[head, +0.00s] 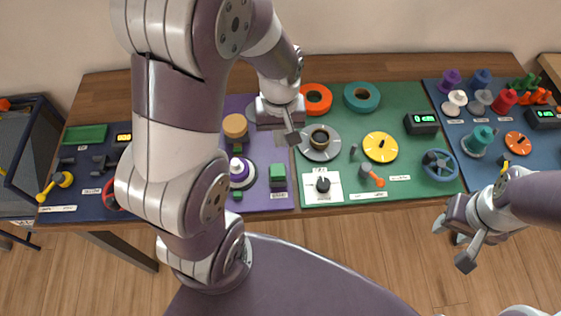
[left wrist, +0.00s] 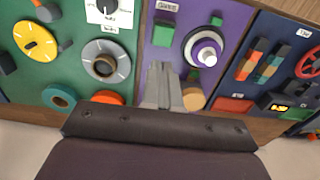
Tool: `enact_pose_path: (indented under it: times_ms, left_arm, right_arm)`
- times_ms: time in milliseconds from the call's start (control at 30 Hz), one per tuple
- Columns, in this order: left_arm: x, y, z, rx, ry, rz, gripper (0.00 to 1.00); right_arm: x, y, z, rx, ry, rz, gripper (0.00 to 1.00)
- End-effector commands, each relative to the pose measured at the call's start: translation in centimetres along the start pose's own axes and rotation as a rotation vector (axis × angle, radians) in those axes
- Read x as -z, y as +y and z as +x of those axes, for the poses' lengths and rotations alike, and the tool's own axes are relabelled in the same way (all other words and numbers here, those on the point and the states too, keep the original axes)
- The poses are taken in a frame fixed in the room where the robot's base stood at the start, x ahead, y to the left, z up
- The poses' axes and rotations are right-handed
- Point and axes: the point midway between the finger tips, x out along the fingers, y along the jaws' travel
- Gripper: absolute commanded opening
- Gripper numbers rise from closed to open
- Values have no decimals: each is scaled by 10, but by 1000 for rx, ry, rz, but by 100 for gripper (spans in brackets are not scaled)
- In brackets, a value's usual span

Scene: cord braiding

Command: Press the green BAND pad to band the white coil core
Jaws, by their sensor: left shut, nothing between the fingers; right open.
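The green BAND pad (head: 277,174) is a small block on the purple panel's front right; it also shows in the left wrist view (left wrist: 163,36), beside a white label. The white coil core (head: 236,181) stands left of the pad, with a purple ring around its white centre; it also shows in the left wrist view (left wrist: 206,54). My left gripper (head: 293,137) is shut and empty, behind the pad near the purple panel's right edge. Its fingers (left wrist: 160,72) point towards the pad, apart from it in the picture. My right gripper (head: 454,245) is open and empty, in front of the table.
A tan disc (head: 235,125) sits at the back of the purple panel (head: 258,198). The green panel to the right holds a grey dial ring (head: 320,152), tape rolls and a yellow dial (head: 380,147). My left arm hides part of the panels at left.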

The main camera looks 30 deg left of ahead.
Motion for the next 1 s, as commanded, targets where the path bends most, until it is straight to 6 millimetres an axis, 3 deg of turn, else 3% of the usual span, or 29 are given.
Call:
enact_pose_path:
  times_ms: [300,500,700,1000]
  left_arm:
    - [-1,0,70,2,-4,1,0]
    - [-1,0,104,1,-2,1,0]
    - [0,0,118,0,0,1,0]
    - [0,0,119,0,1,1,0]
  right_arm:
    - [0,0,4,0,0,0,43]
    - [0,0,4,0,0,0,43]
    - [0,0,4,0,0,0,43]
    - [0,0,4,0,0,0,43]
